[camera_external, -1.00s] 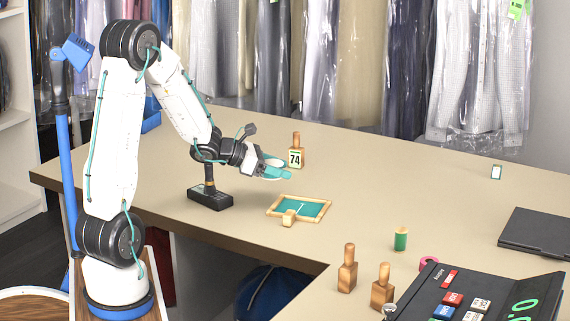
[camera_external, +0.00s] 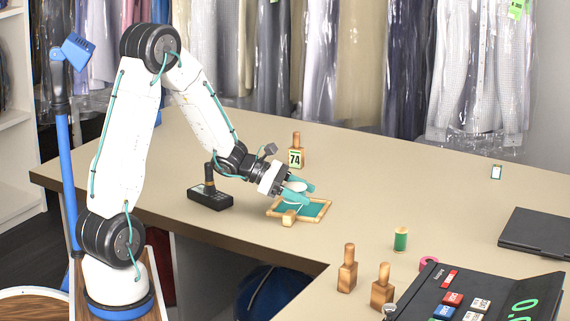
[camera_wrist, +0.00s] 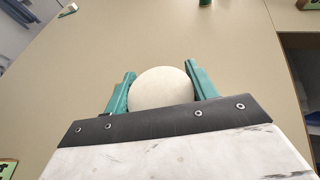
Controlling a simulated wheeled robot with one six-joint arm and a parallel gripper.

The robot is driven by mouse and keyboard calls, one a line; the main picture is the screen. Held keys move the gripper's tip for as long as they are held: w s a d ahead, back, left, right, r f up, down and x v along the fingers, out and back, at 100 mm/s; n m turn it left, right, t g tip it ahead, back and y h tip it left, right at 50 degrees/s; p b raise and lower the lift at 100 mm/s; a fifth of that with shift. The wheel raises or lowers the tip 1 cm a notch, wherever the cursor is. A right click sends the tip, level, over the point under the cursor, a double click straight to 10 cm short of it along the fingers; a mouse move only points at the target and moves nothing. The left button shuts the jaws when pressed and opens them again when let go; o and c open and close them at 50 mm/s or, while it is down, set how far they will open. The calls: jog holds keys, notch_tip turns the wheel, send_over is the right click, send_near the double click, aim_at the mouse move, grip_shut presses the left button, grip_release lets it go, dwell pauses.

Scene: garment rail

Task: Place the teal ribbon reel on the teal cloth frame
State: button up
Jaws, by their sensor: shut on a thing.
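My gripper (camera_external: 299,189) has teal fingers and is shut on a round, cream-faced thing, which appears to be the ribbon reel (camera_wrist: 160,88). In the wrist view its pale disc fills the space between the two fingers (camera_wrist: 160,78); no teal ribbon can be made out on it. In the external view the reel (camera_external: 296,186) shows as a small pale disc, held low at the cloth frame. The teal cloth frame (camera_external: 314,209) lies flat on the counter, with a light wooden rim and a small wooden block at its front. My fingers hide part of its far side. I cannot tell whether the reel touches it.
A wooden stand with a 74 tag (camera_external: 296,156) is just behind the frame. A black device (camera_external: 210,199) stands left of it. A green spool (camera_external: 400,239), pink ring (camera_external: 428,262), two wooden bottles (camera_external: 347,269) and a black case (camera_external: 485,295) are to the right. Counter between is clear.

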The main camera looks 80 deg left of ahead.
aim_at(312, 214)
jog(key=w, duration=0.3)
jog(key=shift+w+a+f, duration=0.2)
jog(key=shift+a, duration=0.1)
jog(key=shift+f, duration=1.7)
jog(key=shift+f, duration=0.15)
jog(key=shift+f, duration=0.25)
jog(key=o, duration=1)
jog(key=shift+s+f, duration=0.1)
jog(key=shift+f, duration=0.05)
